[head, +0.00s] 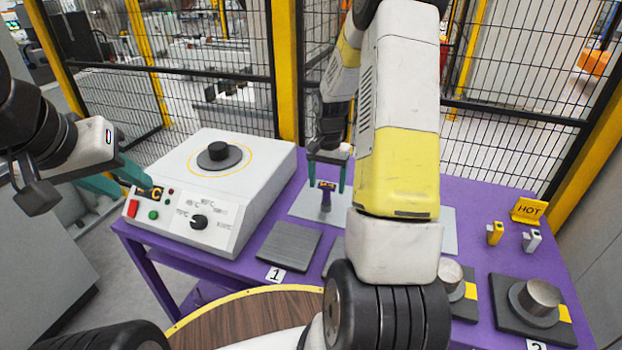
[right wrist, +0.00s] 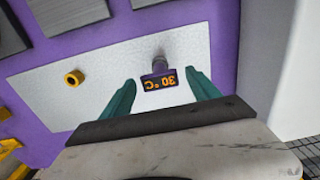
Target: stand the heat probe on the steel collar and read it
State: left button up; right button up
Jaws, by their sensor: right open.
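The heat probe (head: 326,197) is purple and stands upright on a pale mat. Its display reads 30 °C in the right wrist view (right wrist: 159,79). My right gripper (head: 327,178) is open, with its teal fingers (right wrist: 163,88) on either side of the probe and visible gaps. A round steel piece (head: 541,296) sits on a dark plate at the right. Another steel piece (head: 450,271) is partly hidden by my right arm. I cannot tell which is the steel collar. My left gripper (head: 141,184) has its fingers apart at the heater panel.
A white heater (head: 262,160) with a dark round hub (head: 218,155) stands at the left. A bare dark plate (head: 289,246) lies by label 1. A yellow HOT sign (head: 528,211) stands at the right. A brass ring (right wrist: 74,77) lies on the mat. Mesh fencing closes the back.

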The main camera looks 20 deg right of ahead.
aim_at(327, 185)
notch_tip(327, 185, up, 7)
jog(key=s+a+r+n+t, duration=0.2)
jog(key=s+a+r, duration=0.25)
jog(key=r, duration=0.55)
jog(key=s+a+r+n+t+y, duration=0.1)
jog(key=s+a+r+n+t, duration=0.1)
jog(key=s, duration=0.7)
jog(key=s+a+r+n+t+y, duration=0.1)
jog(key=s+a+r+n, duration=0.3)
jog(key=s, duration=0.5)
notch_tip(327, 185, up, 3)
jog(key=shift+s+a+r+t, duration=0.1)
jog(key=shift+s+a+t, duration=0.2)
jog(key=shift+a+t, duration=0.6)
